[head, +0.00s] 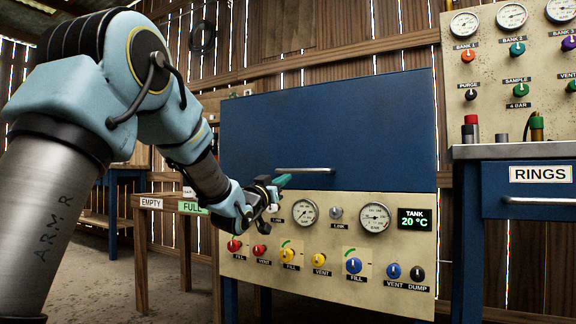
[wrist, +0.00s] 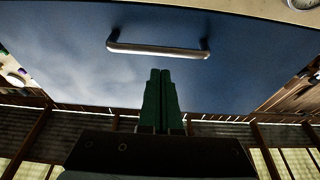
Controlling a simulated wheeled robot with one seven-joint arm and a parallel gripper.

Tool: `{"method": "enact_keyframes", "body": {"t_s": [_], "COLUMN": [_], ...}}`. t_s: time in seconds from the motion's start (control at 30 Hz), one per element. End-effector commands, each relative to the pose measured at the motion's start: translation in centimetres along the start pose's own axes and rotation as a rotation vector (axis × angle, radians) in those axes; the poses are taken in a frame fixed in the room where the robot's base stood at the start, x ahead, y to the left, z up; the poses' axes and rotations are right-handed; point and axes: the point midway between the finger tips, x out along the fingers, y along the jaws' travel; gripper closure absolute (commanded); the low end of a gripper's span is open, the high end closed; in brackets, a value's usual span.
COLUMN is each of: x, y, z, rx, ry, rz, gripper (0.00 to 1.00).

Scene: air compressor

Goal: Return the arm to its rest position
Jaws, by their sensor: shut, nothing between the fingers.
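My arm reaches from the left of the head view toward the blue compressor cabinet (head: 330,125). My gripper (head: 284,181) is in front of the cabinet's lower left, just left of the silver handle (head: 305,170) in that picture. In the wrist view the green fingers of my gripper (wrist: 160,75) are pressed together with nothing between them. The handle (wrist: 158,50) lies beyond the fingertips there, and a gap shows between them. The blue front looks closed in the head view.
Below the handle is a cream panel (head: 330,240) with gauges, coloured knobs and a tank display reading 20 °C (head: 415,219). A bench with a drawer labelled RINGS (head: 540,174) stands at the right. A wooden rack with EMPTY (head: 151,203) and FULL (head: 192,208) signs stands behind my arm.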

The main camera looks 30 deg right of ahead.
Motion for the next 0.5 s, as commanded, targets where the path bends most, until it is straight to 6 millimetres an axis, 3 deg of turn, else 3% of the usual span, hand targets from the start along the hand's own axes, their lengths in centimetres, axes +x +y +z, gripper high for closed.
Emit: {"method": "enact_keyframes", "body": {"t_s": [0.37,0.5], "x": [-1.6,-2.8], "y": [-0.1,-2.6], "z": [1.1,1.6], "rx": [0.001,0.010], "ry": [-0.001,-0.086], "rz": [-0.003,-0.065], "gripper": [1.00,1.00]}}
